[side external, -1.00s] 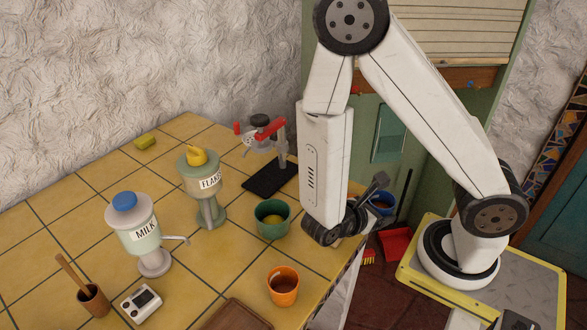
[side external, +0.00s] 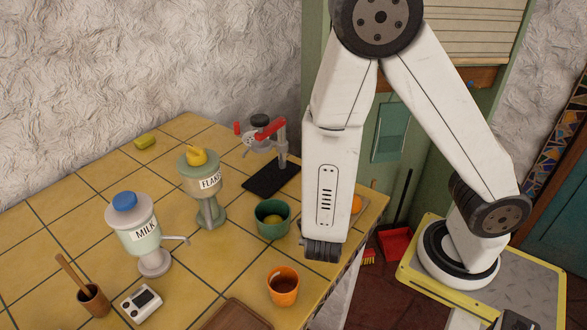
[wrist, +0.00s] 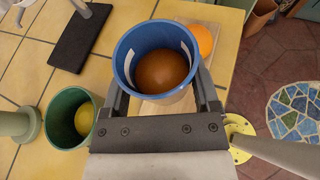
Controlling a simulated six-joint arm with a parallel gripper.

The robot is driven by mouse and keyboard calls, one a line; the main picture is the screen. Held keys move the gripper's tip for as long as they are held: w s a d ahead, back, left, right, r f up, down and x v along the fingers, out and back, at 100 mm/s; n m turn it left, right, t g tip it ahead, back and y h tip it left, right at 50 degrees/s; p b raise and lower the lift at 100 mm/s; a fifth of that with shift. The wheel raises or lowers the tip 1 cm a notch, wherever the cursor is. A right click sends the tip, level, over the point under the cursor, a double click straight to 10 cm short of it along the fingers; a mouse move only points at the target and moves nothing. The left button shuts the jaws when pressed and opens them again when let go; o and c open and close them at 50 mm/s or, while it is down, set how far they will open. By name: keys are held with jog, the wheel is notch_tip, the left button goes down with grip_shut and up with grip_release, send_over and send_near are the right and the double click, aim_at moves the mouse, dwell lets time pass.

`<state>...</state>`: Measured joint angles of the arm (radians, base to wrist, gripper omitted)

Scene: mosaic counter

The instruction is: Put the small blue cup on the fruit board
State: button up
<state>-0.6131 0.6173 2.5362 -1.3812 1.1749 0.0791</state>
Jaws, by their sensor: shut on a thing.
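My gripper (wrist: 158,92) is shut on the small blue cup (wrist: 128,68), one finger on each side, in the wrist view. The cup looks upright, with its open top toward the wrist camera. A round brown-orange surface shows inside it; I cannot tell what it is. The fruit board (wrist: 183,105), light wood, shows partly behind the cup, with an orange (wrist: 204,40) on it. I cannot tell the cup's height above the board. In the side view my arm hides the cup, the fingers and most of the board; the orange (side external: 357,203) peeks out at the arm's right.
A green cup (side external: 272,217) with a yellow fruit stands close left of my wrist. An orange cup (side external: 284,286) and a brown tray (side external: 236,315) are nearer the front. The counter edge is close.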

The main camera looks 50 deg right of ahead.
jog(key=shift+f, duration=2.4)
jog(key=shift+f, duration=0.1)
jog(key=o, duration=1.2)
jog(key=shift+v, duration=6.05)
jog(key=shift+d, duration=0.1)
